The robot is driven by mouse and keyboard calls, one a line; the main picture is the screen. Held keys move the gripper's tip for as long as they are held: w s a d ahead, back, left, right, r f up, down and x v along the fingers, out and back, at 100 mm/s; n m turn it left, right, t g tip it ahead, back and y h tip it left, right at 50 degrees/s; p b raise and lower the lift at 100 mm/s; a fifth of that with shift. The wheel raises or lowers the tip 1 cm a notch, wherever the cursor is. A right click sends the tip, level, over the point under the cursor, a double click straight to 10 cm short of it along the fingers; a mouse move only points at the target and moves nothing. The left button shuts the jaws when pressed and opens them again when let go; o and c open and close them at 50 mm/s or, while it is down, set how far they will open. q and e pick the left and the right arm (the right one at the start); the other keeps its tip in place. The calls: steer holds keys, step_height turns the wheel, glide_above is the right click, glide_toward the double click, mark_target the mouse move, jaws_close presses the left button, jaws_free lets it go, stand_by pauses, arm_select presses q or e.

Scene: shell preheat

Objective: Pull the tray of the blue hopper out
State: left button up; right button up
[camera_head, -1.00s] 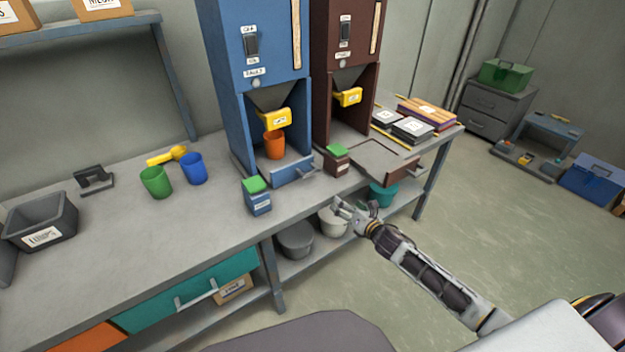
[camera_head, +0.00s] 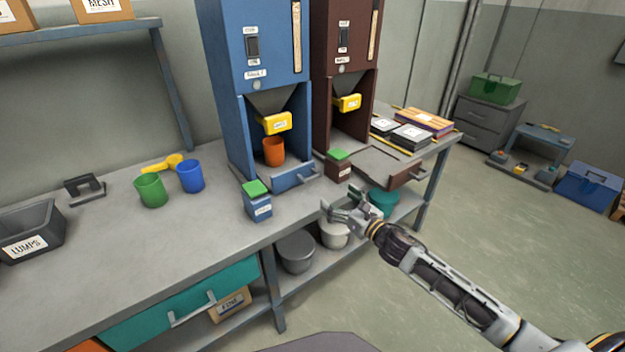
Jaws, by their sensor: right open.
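The blue hopper (camera_head: 232,100) stands at the back of the bench, with a yellow spout block (camera_head: 275,123) inside. Its blue tray (camera_head: 291,177) sits at the hopper's foot, with a small grey handle (camera_head: 308,173) on its front. An orange cup (camera_head: 273,152) stands in the hopper's bay, under the spout. My right gripper (camera_head: 338,205) is open and empty, in front of the bench's front edge. It is below and to the right of the tray handle in the picture, apart from it. My left gripper is not in view.
A blue box with a green lid (camera_head: 258,203) stands left of the tray, near the bench edge. A brown box with a green lid (camera_head: 338,166) stands right of it. The brown hopper (camera_head: 335,60) has its tray (camera_head: 376,162) out. Green (camera_head: 151,190) and blue (camera_head: 190,176) cups stand left.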

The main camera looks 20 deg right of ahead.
steer(key=shift+w+a, duration=0.1)
steer(key=shift+w, duration=0.1)
glide_toward(313, 178)
steer(key=shift+x, duration=1.4)
steer(key=shift+b+x, duration=0.4)
steer(key=shift+x, duration=2.1)
steer(key=shift+b+x, duration=0.3)
steer(key=shift+x, duration=0.8)
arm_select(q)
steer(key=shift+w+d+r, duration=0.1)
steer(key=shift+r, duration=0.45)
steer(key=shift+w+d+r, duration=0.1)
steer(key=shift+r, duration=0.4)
arm_select(e)
steer(key=shift+w+a, duration=0.1)
steer(key=shift+w, duration=0.25)
steer(key=shift+c, duration=0.3)
